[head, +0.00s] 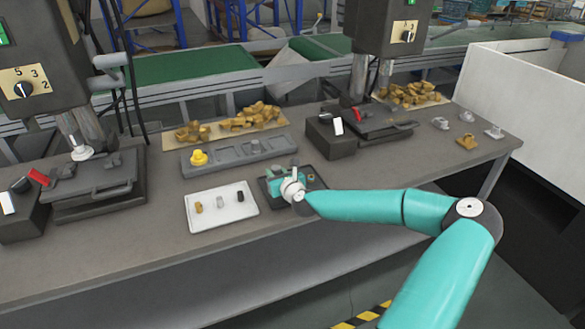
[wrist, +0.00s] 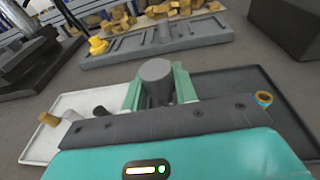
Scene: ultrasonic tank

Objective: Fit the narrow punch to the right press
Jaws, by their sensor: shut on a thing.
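My gripper (head: 287,180) is low over the dark tray (head: 316,177) at the front middle of the bench. In the wrist view its teal fingers (wrist: 159,90) are shut on a grey cylinder (wrist: 156,70) with a flat round top. Its lower end is hidden, so I cannot tell whether it touches the tray or whether it is the narrow punch. The right press (head: 391,28) stands at the back right, beyond my gripper. Its dark base (head: 374,129) has a red-tipped lever.
A white tray (head: 232,222) with small brass, silver and black pieces lies left of my gripper. Behind is a grey rack (head: 228,155) with a yellow piece (head: 198,157) and a grey one. The left press (head: 38,52) stands far left. Small metal parts (head: 466,142) lie far right.

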